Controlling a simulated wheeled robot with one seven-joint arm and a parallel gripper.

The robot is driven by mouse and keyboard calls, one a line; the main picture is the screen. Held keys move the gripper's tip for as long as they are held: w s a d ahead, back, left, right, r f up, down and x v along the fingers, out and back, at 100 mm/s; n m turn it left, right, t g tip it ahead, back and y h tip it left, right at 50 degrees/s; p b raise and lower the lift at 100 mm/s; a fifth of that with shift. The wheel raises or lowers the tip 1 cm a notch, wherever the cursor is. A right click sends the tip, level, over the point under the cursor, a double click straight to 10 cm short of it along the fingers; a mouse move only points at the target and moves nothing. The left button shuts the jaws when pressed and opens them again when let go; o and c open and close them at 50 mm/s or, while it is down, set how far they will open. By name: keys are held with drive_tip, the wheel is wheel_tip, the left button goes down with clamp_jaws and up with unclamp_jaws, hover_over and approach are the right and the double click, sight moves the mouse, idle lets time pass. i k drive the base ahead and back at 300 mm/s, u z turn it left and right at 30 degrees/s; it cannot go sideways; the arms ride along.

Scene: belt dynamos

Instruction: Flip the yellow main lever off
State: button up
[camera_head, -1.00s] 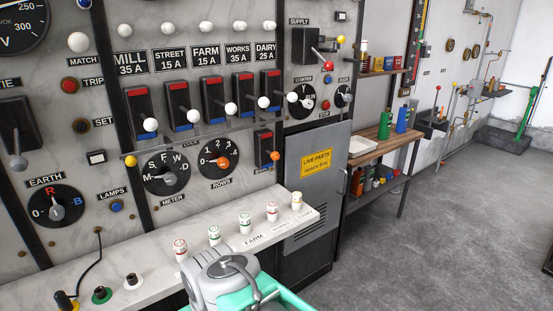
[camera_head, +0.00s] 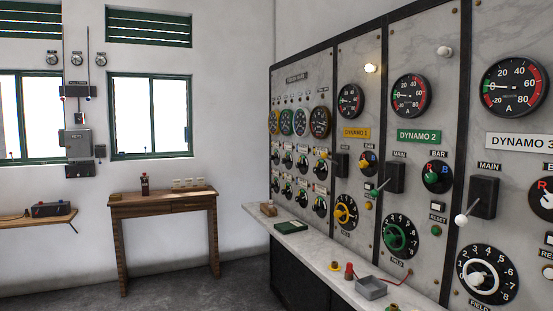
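The yellow main lever (camera_head: 325,155) is on the DYNAMO 1 panel, under the yellow DYNAMO 1 label (camera_head: 356,133). Its yellow knob stands out to the left of a small dark switch box (camera_head: 341,165), near the box's top. The knob sits higher against its box than the green (camera_head: 375,192) and white (camera_head: 461,219) main levers do, which slant down to the left. The lever is small here and its exact tilt is hard to tell. My gripper is not in view.
A marble ledge (camera_head: 318,262) runs below the panels, carrying a grey tray (camera_head: 370,288), a red-topped item (camera_head: 349,271) and a dark green book (camera_head: 291,227). A wooden table (camera_head: 165,203) stands by the windows. Grey floor lies open at the lower left.

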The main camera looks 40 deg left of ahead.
sight(324, 154)
drive_tip(key=u, duration=1.95)
drive_tip(key=i, duration=1.9)
drive_tip(key=u, duration=0.35)
drive_tip(key=i, duration=1.85)
drive_tip(key=z, duration=0.5)
